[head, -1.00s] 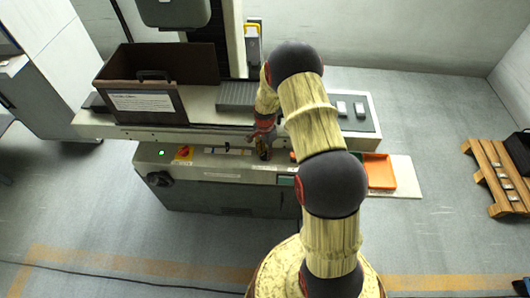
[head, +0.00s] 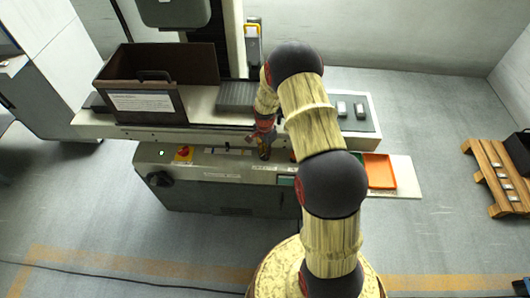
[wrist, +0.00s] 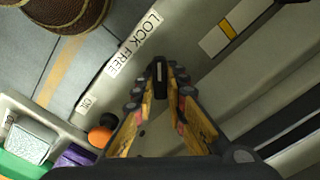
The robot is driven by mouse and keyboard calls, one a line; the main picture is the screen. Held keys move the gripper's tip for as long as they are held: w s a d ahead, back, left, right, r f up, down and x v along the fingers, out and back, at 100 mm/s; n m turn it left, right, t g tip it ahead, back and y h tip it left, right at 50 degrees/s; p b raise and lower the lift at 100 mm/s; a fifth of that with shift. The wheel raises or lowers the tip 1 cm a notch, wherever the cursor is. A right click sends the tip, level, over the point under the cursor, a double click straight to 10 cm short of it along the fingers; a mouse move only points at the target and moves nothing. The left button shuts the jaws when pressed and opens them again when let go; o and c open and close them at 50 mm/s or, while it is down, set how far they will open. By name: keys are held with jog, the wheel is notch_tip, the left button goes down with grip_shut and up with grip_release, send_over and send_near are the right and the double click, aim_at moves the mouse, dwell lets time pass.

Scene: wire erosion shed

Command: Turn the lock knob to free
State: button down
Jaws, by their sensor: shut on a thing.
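The lock knob (wrist: 160,68) is a dark bar with a pale mark, between my fingertips in the wrist view. It points roughly up the picture. Beside it is a white label (wrist: 134,43) reading "LOCK FREE"; which word the knob points to I cannot tell. My gripper (wrist: 160,88) is shut on the knob, with a yellow finger on either side. In the head view my gripper (head: 264,151) is at the machine's front panel (head: 222,162), and the knob is hidden behind it.
An orange knob (wrist: 100,136) sits near my fingers. A brown box (head: 140,103) stands on the table behind. An orange tray (head: 380,170) lies to the right.

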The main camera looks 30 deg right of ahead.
jog(key=shift+n, duration=0.3)
jog(key=n, duration=0.3)
jog(key=shift+n+b, duration=0.3)
jog(key=n, duration=0.4)
jog(key=shift+n, duration=0.3)
jog(key=n+b, duration=0.1)
jog(key=n, duration=0.8)
jog(key=c, duration=1.9)
grip_release()
jog(key=shift+o, duration=0.5)
